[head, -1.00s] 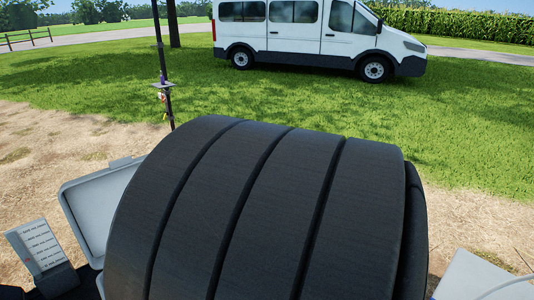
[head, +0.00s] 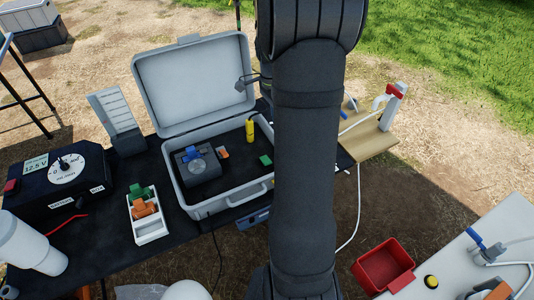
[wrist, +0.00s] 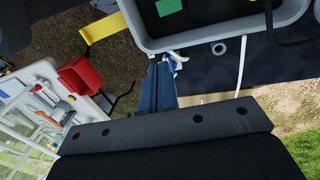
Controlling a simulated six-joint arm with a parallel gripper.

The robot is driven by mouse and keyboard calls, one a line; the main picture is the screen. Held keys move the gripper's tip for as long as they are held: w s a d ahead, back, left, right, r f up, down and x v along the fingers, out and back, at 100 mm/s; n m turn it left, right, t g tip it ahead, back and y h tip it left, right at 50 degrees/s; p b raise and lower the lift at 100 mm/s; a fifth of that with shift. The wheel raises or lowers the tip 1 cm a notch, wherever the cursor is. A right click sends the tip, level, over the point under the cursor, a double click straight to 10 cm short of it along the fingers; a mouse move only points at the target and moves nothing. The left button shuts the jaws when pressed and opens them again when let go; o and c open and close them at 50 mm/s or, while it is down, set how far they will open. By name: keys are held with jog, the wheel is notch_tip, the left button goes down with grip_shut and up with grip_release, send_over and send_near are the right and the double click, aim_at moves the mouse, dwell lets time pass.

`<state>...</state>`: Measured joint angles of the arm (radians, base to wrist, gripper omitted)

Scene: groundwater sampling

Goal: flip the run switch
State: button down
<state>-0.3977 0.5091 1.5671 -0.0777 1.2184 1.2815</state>
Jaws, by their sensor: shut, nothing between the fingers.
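A black control box (head: 62,185) with a round white dial and a 12.5 V display stands at the left end of the black table in the head view. A red part (head: 10,186) sits on its left side, and small labels are on its front. I cannot tell which part is the run switch. The box is not clearly seen in the wrist view. My gripper (wrist: 160,82) is shut and empty in the wrist view, near the outer edge of the open grey case (wrist: 215,38). In the head view my arm hides it, away from the control box.
The open case (head: 268,185) holds a dark device, a yellow cylinder and a green block. A white tray (head: 150,226) with green and orange pieces stands between box and case. A red bin (head: 383,268) is at right.

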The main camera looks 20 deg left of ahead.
jog(key=shift+n, duration=0.4)
jog(key=a, duration=0.1)
jog(key=a+f, duration=0.1)
jog(key=s+a, duration=0.1)
jog(key=a, duration=0.1)
jog(key=shift+f, duration=0.15)
jog(key=shift+f, duration=0.15)
jog(key=f, duration=0.4)
jog(key=s+d+f, duration=0.1)
jog(key=f, duration=0.4)
jog(key=d+f, duration=0.1)
jog(key=f, duration=0.3)
jog(key=shift+s+f, duration=0.25)
jog(key=shift+s, duration=0.15)
jog(key=shift+s+d+f+t+y, duration=0.25)
jog(key=shift+s+f+t+y, duration=0.1)
jog(key=shift+f+t+y, duration=0.2)
jog(key=shift+w+a, duration=0.1)
jog(key=shift+a, duration=0.05)
